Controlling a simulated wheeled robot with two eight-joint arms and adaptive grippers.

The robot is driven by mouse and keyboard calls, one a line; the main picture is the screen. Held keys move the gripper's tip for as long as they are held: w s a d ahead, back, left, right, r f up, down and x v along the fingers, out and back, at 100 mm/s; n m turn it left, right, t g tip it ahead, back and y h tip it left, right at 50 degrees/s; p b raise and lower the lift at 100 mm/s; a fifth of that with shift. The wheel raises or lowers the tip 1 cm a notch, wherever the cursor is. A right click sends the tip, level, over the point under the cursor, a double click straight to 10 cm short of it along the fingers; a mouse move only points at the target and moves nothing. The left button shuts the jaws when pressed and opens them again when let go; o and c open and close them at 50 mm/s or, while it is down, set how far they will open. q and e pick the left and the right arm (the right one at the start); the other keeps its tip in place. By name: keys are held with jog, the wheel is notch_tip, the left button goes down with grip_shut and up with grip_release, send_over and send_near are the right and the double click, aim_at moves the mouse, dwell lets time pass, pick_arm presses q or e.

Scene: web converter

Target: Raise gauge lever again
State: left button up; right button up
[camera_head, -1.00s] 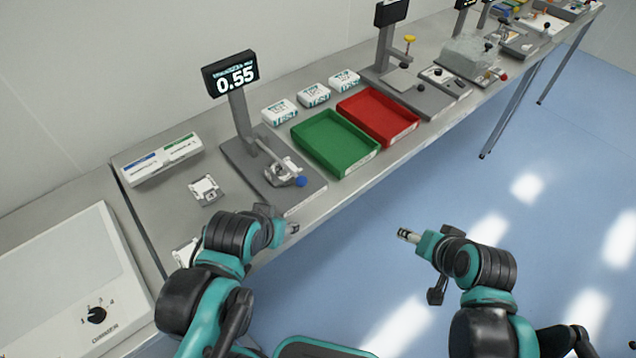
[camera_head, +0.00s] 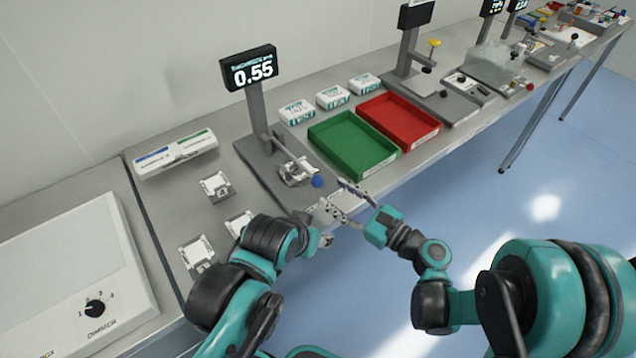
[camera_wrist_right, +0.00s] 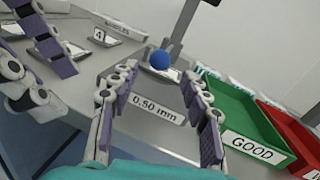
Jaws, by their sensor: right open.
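The gauge (camera_head: 282,185) is a grey stand with a display (camera_head: 250,68) reading 0.55. Its lever ends in a blue knob (camera_head: 317,181), which also shows in the right wrist view (camera_wrist_right: 160,60). A metal part by the lever is partly hidden. My right gripper (camera_head: 335,193) is open and empty at the gauge's front edge. In the right wrist view, the knob shows between and beyond its fingertips (camera_wrist_right: 160,76), with no clear contact. My left gripper (camera_head: 327,240) is low at the table's front edge; its fingers look apart and empty in the right wrist view (camera_wrist_right: 55,95).
A green tray (camera_head: 352,168) labelled GOOD and a red tray (camera_head: 432,138) stand right of the gauge, with several small white boxes (camera_head: 297,110) behind. A second gauge stand (camera_head: 412,50) is farther right.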

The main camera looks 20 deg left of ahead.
aim_at(318, 182)
jog(key=b+x, duration=0.1)
jog(key=x, duration=0.5)
jog(key=shift+w+a, duration=0.1)
jog(key=shift+a, duration=0.25)
grip_shut()
